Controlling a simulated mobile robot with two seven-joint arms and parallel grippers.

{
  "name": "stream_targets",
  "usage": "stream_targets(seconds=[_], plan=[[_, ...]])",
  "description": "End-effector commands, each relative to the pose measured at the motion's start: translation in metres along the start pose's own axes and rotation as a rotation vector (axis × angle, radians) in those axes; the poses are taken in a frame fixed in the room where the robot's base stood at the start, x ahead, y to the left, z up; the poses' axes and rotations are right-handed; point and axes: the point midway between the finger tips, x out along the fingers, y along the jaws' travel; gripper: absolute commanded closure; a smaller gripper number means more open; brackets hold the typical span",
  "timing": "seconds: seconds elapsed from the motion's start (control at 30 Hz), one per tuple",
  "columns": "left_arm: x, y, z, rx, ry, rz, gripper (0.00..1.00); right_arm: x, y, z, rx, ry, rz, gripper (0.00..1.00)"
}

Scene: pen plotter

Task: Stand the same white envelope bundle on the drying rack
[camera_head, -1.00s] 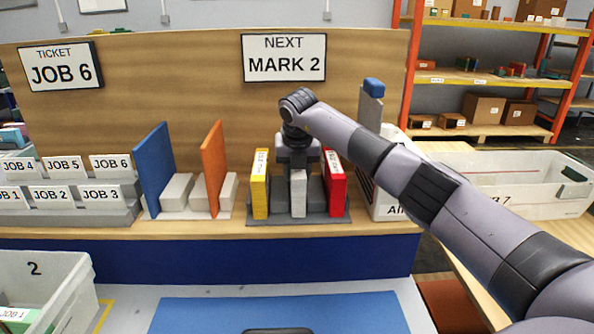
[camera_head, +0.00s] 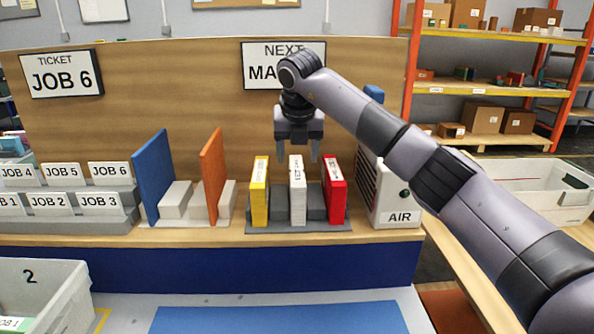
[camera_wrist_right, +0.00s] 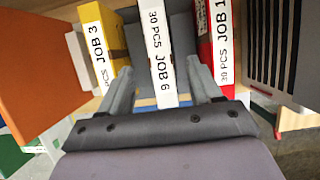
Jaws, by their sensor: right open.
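The white envelope bundle (camera_head: 297,190) stands upright in the middle of the grey drying rack (camera_head: 300,227), between a yellow bundle (camera_head: 259,191) and a red bundle (camera_head: 335,188). In the right wrist view the white bundle (camera_wrist_right: 158,55) reads "30 PCS JOB 6". The yellow one (camera_wrist_right: 103,45) reads "JOB 3" and the red one (camera_wrist_right: 215,45) "JOB 1". My right gripper (camera_head: 299,158) is open and empty, just above the white bundle, with one finger to each side of it. My left gripper is not in view.
A blue panel (camera_head: 153,178) and an orange panel (camera_head: 213,173) stand on a holder left of the rack. A white AIR box (camera_head: 398,205) stands close on the right. Grey steps with job cards (camera_head: 70,202) are at far left. The blue mat (camera_head: 280,318) in front is clear.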

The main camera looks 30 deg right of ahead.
Motion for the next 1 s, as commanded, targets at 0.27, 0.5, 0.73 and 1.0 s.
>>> stream_targets(seconds=[0.27, 0.5, 0.73, 1.0], plan=[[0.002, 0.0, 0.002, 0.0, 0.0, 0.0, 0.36, -0.029, 0.0, 0.0, 0.001, 0.0, 0.0, 0.36], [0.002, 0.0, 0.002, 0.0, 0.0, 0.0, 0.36, -0.03, 0.0, 0.0, 0.0, 0.001, 0.0, 0.36], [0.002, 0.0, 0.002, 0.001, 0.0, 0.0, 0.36, -0.03, 0.0, 0.0, 0.0, 0.001, 0.0, 0.36], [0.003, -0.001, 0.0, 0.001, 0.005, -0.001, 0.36, -0.03, 0.0, 0.0, 0.0, 0.001, 0.0, 0.36]])
